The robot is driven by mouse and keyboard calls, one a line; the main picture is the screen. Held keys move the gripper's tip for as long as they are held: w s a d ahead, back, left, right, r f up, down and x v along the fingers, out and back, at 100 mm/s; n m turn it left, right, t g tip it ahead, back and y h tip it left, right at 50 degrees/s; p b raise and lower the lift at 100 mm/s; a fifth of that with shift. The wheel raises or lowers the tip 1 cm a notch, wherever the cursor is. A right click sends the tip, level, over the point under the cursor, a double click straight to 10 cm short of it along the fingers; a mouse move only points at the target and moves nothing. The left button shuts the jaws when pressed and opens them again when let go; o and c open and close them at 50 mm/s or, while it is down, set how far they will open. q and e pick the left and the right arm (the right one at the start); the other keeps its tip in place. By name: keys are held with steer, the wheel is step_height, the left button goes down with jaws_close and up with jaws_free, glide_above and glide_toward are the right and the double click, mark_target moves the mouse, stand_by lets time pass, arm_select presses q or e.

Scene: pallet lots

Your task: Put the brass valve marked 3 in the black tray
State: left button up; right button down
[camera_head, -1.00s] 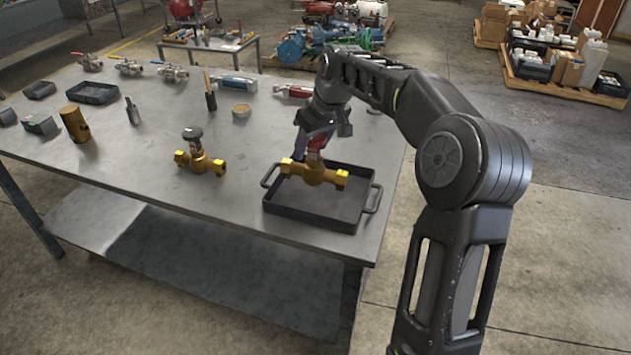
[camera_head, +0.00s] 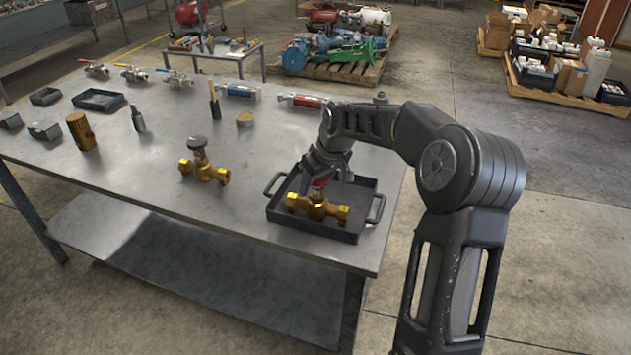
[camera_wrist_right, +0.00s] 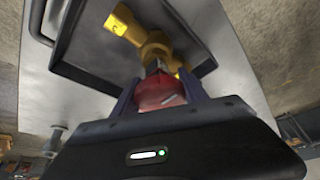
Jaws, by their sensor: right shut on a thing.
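The black tray (camera_head: 366,233) with two side handles sits at the table's right front. A brass valve (camera_head: 318,207) with a red handwheel is in the tray's area, low over or on its floor; I cannot tell if it touches. My right gripper (camera_head: 322,180) is shut on its red handwheel. In the right wrist view the handwheel (camera_wrist_right: 160,92) sits between the fingers, with the brass body (camera_wrist_right: 128,27) beyond it inside the tray rim (camera_wrist_right: 88,75). Its marking is not readable. Another brass valve (camera_head: 204,171) with a dark handwheel stands left of the tray. My left gripper is not in view.
The table is clear between the standing valve and the front edge.

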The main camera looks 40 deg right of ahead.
steer(key=shift+r, duration=0.1)
steer(key=c, duration=0.6)
jaws_free()
steer(key=b+v, duration=0.1)
steer(key=v, duration=1.1)
